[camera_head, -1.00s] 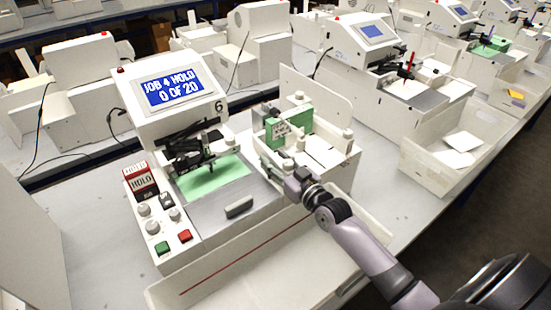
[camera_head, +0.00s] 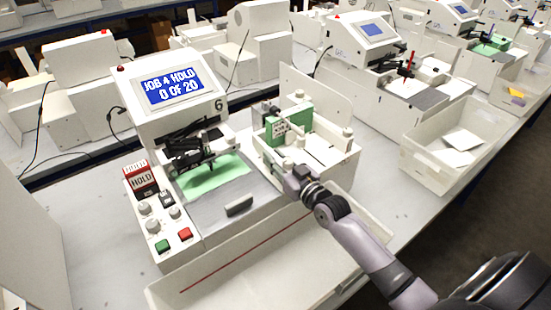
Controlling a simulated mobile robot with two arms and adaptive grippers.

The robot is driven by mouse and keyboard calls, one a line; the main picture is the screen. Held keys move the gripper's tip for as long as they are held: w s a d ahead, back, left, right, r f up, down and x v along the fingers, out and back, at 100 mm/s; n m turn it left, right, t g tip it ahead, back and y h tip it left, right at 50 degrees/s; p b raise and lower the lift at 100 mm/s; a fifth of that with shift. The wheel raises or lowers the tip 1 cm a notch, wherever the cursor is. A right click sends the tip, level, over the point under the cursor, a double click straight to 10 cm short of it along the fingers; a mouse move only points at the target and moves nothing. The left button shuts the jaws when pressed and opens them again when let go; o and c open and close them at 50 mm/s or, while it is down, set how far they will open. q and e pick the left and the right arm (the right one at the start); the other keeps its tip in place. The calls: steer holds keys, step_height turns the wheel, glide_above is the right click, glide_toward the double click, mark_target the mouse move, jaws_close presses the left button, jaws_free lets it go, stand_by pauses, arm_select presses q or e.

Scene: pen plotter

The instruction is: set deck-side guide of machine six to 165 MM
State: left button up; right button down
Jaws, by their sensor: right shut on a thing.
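Machine six (camera_head: 150,118) is a white plotter with a blue screen reading "JOB 4 HOLD 0 OF 20". On its right is a white feed tray (camera_head: 335,158) holding a green stack (camera_head: 297,122) between white guide parts. My right gripper (camera_head: 289,168) reaches in from the lower right at the tray's deck-side edge. It is shut on a small part of the deck-side guide there; its fingers are small and the held part is mostly hidden. I cannot read the guide's scale. A green sheet (camera_head: 218,179) lies on the deck. My left gripper is not in view.
A panel with knobs, a green button (camera_head: 162,246), a red button (camera_head: 185,234) and a HOLD lamp (camera_head: 142,178) is at the machine's left. A long white tray (camera_head: 240,272) lies in front. A white bin (camera_head: 425,168) and other plotters stand to the right.

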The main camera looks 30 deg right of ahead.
stand_by(0.5)
steer(key=shift+w+d+f+b, duration=0.15)
steer(key=shift+d+b, duration=0.25)
steer(key=shift+d, duration=0.75)
steer(key=c, duration=1.4)
jaws_free()
steer(key=s, duration=0.4)
steer(key=s+d, duration=0.1)
steer(key=s, duration=0.7)
steer(key=shift+d, duration=0.3)
